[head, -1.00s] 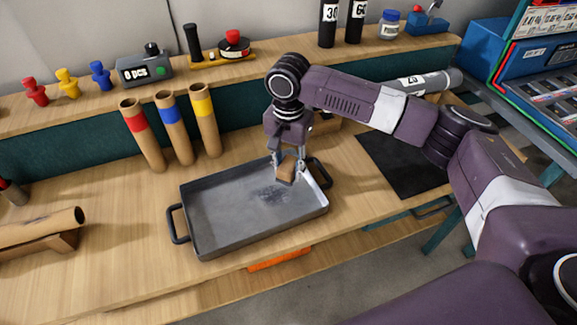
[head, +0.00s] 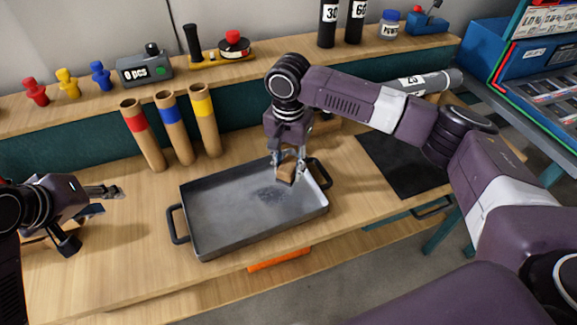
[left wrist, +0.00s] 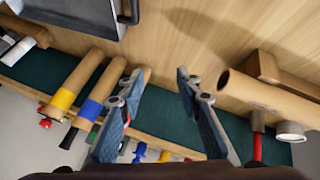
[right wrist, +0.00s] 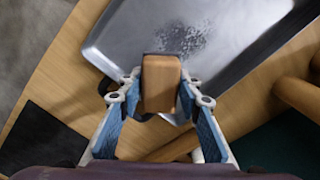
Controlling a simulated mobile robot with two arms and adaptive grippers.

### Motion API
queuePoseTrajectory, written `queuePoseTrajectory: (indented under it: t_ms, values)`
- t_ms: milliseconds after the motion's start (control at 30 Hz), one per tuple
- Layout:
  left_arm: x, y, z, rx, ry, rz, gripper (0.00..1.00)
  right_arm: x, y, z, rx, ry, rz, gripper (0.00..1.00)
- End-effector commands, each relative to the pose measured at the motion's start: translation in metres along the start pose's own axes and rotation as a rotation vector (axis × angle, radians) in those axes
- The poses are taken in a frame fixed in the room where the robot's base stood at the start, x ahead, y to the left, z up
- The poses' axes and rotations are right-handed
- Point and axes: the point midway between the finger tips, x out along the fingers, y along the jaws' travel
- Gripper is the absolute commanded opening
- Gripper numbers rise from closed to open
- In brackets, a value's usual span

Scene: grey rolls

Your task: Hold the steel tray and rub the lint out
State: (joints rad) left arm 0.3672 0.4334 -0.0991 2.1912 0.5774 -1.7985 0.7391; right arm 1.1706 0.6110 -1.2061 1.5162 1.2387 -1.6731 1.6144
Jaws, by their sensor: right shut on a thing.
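The steel tray (head: 225,222) lies on the wooden bench, with a dark handle at each end. A grey patch of lint (head: 270,194) is on its floor, right of the middle; it also shows in the right wrist view (right wrist: 184,38). My right gripper (head: 287,168) is shut on a brown block (right wrist: 160,84) and holds it over the tray's right part, beside the lint. Whether the block touches the floor I cannot tell. My left gripper (head: 112,200) is open and empty, left of the tray and apart from its left handle (head: 176,223).
Cardboard tubes with red, blue and yellow bands (head: 172,128) stand behind the tray. A black mat (head: 400,163) lies to its right. A shelf behind holds coloured pegs (head: 68,80), a counter (head: 145,69) and bottles. An orange item (head: 279,259) shows below the bench's front edge.

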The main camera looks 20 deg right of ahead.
Motion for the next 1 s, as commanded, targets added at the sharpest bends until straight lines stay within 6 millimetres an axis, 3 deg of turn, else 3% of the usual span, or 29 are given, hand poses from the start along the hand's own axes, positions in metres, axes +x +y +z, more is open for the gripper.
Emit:
queuePoseTrajectory:
  t_ms: [33, 133, 333, 633, 1000]
  values:
    - [-0.003, 0.014, 0.014, 0.036, -0.028, -0.003, 0.32, 0.000, 0.000, 0.000, 0.000, 0.000, 0.000, 0.13]
    - [-0.006, 0.033, 0.044, 0.087, -0.085, -0.017, 0.32, 0.000, 0.000, 0.000, 0.000, 0.000, 0.000, 0.13]
    - [-0.013, 0.047, 0.086, 0.156, -0.161, -0.057, 0.32, 0.000, 0.000, 0.000, 0.000, 0.000, 0.000, 0.13]
    - [-0.004, 0.048, 0.102, 0.175, -0.188, -0.075, 0.32, 0.000, 0.000, 0.000, 0.000, 0.000, 0.000, 0.13]
    - [0.047, 0.043, 0.111, 0.174, -0.188, -0.075, 0.32, 0.000, 0.000, 0.000, 0.000, 0.000, 0.000, 0.13]
